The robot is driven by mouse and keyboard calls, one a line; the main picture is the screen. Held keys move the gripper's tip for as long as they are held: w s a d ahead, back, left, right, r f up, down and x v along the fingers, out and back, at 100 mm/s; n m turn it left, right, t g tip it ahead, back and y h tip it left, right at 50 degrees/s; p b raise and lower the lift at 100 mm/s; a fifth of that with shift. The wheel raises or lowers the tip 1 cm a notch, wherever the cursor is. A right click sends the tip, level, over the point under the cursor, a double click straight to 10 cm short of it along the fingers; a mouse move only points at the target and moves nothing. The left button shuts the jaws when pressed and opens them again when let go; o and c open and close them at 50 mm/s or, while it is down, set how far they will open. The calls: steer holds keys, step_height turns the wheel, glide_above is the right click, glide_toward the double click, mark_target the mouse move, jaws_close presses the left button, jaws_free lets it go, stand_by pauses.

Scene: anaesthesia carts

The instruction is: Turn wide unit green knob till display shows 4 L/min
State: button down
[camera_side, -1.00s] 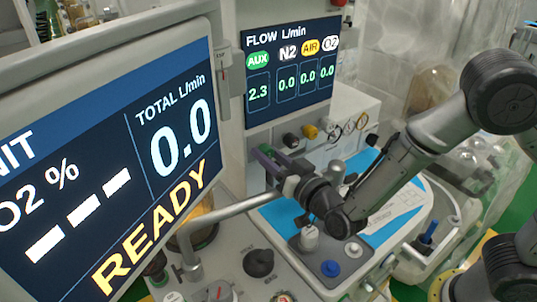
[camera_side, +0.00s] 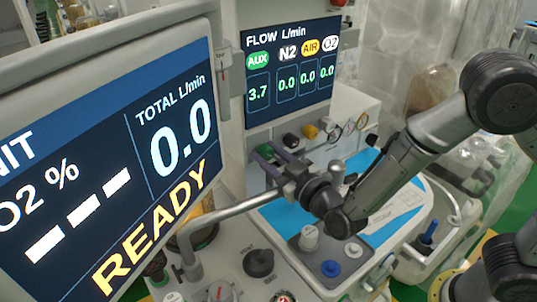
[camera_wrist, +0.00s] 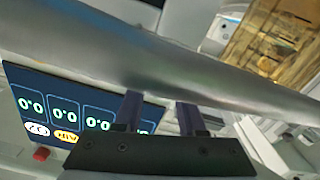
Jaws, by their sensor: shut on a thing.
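The flow display (camera_side: 290,72) on the wide unit reads AUX 3.7, with N2, AIR and O2 at 0.0. The green knob (camera_side: 265,151) is below the display at the left of the knob row, mostly hidden by my fingers. My gripper (camera_side: 268,159) is shut on it, its purple fingers either side of the knob. In the wrist view, the fingers (camera_wrist: 160,112) run up behind a grey metal bar, which hides their tips and the knob. The display (camera_wrist: 62,92) appears there upside down and partly covered.
A black knob (camera_side: 291,140) and a yellow knob (camera_side: 310,131) sit close to the right of my gripper. The grey metal bar (camera_side: 228,212) runs just below it. A large monitor (camera_side: 110,150) reading READY and 0.0 fills the left.

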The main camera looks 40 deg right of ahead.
steer(key=shift+n, duration=1.6)
steer(key=c, duration=0.5)
jaws_free()
steer(key=s, duration=1.4)
